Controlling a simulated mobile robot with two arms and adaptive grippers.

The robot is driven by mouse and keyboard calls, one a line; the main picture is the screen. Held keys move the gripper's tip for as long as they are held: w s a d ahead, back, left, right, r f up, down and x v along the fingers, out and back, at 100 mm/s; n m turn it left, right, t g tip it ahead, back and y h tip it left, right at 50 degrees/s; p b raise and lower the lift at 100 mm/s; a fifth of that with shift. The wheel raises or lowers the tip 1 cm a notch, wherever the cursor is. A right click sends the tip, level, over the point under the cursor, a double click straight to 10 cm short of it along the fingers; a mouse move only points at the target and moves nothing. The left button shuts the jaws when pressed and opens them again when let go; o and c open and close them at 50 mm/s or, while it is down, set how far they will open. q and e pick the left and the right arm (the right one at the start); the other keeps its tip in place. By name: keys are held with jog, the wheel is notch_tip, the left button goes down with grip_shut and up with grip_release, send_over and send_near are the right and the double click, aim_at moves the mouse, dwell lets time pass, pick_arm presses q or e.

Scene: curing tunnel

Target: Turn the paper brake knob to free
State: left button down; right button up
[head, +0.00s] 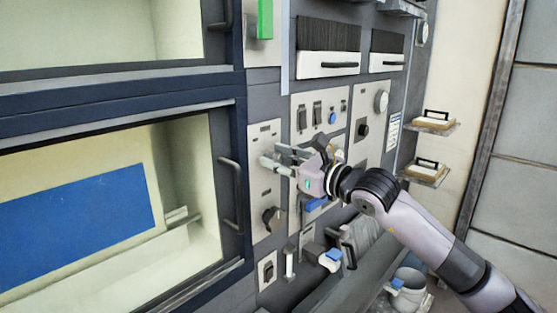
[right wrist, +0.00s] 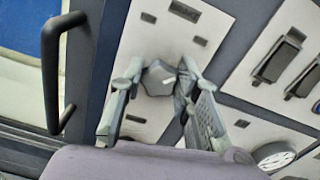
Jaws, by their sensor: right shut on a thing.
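My right gripper (head: 272,158) reaches from the right to a narrow light panel (head: 265,192) beside the lower window. In the right wrist view my right gripper (right wrist: 155,82) has its fingers on both sides of a dark grey knob (right wrist: 155,76) and is shut on it. The knob has a short pale mark on its face, slanting in the picture. In the head view the fingers cover this knob. My left gripper is not in view.
A second dark knob (head: 271,217) sits lower on the same panel. A door handle (head: 231,190) stands out to the left.

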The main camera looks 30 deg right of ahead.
jog(key=shift+f+n+b, duration=0.2)
jog(key=shift+n+b, duration=0.4)
jog(key=shift+b, duration=0.3)
jog(key=shift+a+f+n+b, duration=0.1)
jog(key=shift+n+b, duration=2.6)
jog(key=shift+n, duration=1.45)
jog(key=shift+a+n+b, duration=0.1)
jog(key=shift+n+b, duration=2.55)
jog(key=shift+n, duration=1.5)
jog(key=o, duration=1.2)
jog(key=shift+s, duration=0.1)
jog(key=shift+c, duration=0.2)
